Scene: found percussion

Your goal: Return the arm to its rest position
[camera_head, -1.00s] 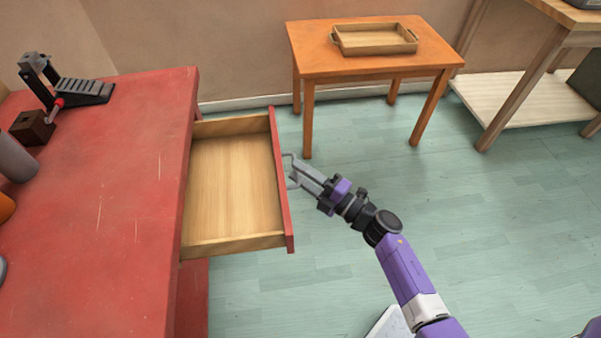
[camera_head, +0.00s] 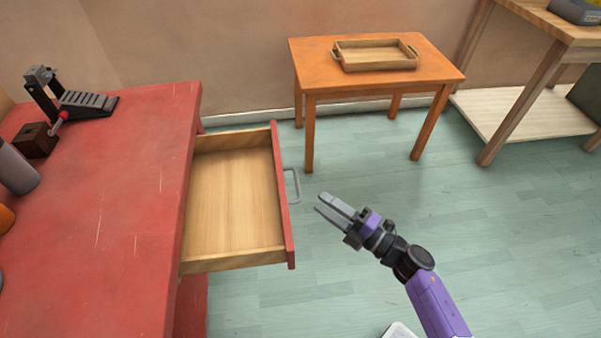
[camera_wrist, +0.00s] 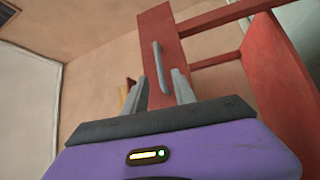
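My gripper (camera_head: 319,202) is open and empty, with a gap between its two grey fingers. It hangs over the floor, just right of the pulled-out drawer (camera_head: 232,205) and apart from its grey handle (camera_head: 293,186). In the wrist view the fingers (camera_wrist: 159,75) stand apart. The handle (camera_wrist: 160,67) and the red drawer front (camera_wrist: 157,25) show beyond them. My purple arm reaches in from the lower right. The drawer is open, and the inside that I see is empty.
The red table (camera_head: 95,215) at left bears a black pedal (camera_head: 88,104), a dark wooden block (camera_head: 36,140) and a grey cylinder (camera_head: 16,170). An orange table (camera_head: 440,78) with a wooden tray (camera_head: 376,64) stands behind. A wooden bench (camera_head: 525,100) is at right.

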